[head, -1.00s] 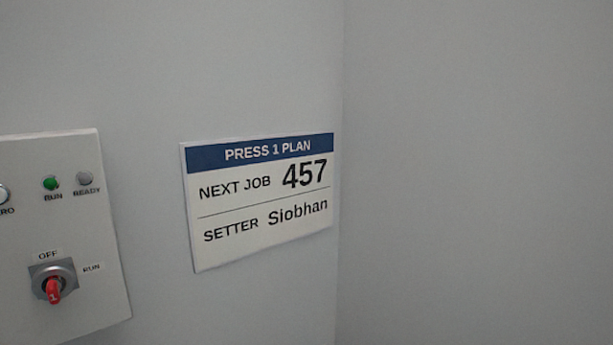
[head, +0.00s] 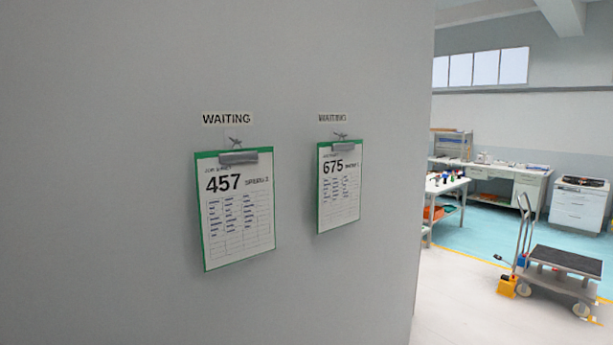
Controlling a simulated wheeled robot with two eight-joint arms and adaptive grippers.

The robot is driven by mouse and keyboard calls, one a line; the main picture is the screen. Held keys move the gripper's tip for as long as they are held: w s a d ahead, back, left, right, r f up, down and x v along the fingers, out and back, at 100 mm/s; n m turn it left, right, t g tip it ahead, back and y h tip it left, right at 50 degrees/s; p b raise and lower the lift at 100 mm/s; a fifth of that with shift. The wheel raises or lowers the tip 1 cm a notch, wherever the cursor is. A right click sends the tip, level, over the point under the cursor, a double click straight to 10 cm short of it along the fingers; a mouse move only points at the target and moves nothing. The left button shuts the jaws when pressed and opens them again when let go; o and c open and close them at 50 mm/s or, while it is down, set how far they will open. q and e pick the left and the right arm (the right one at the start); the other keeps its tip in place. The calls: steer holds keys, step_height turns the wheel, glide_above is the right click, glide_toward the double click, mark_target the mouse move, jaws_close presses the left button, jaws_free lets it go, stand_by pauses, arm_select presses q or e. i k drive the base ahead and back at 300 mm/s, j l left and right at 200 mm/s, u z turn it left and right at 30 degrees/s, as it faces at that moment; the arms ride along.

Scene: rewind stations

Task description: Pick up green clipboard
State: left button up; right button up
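Two green clipboards hang on a grey wall in the head view, each from a hook under a "WAITING" label. The left green clipboard (head: 237,250) holds a sheet marked 457. The right green clipboard (head: 339,218) holds a sheet marked 675. Both have a metal clip at the top and hang apart from each other. Neither of my grippers is in view.
The grey wall (head: 100,180) ends right of the clipboards. Beyond it, a cart (head: 565,260) with a dark top stands on the floor. Workbenches (head: 500,172) and a white drawer cabinet (head: 579,205) stand farther back. The pale floor past the wall edge is partly clear.

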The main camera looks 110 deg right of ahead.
mark_target(236, 189)
steer(key=z, duration=3.5)
